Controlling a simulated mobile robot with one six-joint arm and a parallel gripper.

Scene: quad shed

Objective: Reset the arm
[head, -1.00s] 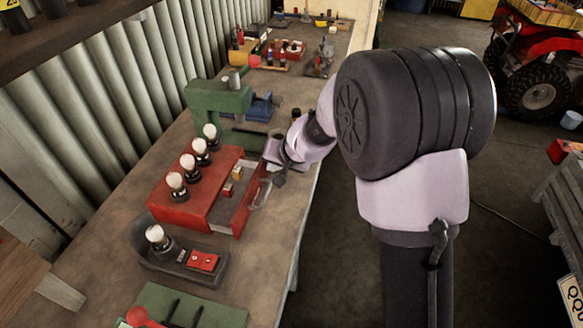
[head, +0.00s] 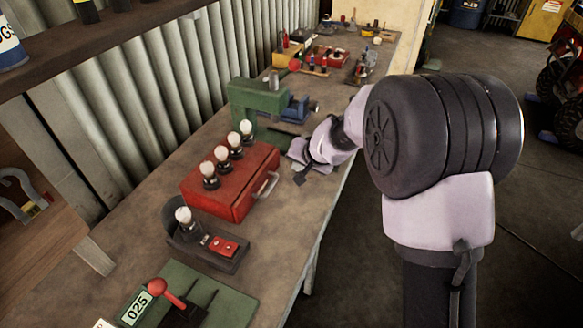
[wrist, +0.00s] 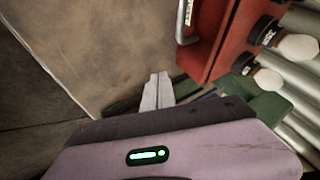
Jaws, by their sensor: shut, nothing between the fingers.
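My gripper (head: 300,179) is low over the bench, just beyond and to the right of the red drawer box (head: 224,184). In the wrist view its two pale fingers (wrist: 157,90) are together with nothing between them. The red drawer box also shows at the upper right of the wrist view (wrist: 216,40), apart from the fingers. Its drawer is shut, and its metal handle (head: 266,186) faces the open side of the bench. What is inside is hidden.
Several white bulbs stand on the box. A green press (head: 258,100) and blue vise (head: 298,110) stand behind my gripper. Nearer are a dark tray (head: 190,250) with one bulb and a green board (head: 222,300) with a red-knobbed lever. Bare bench (head: 285,235) lies front right.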

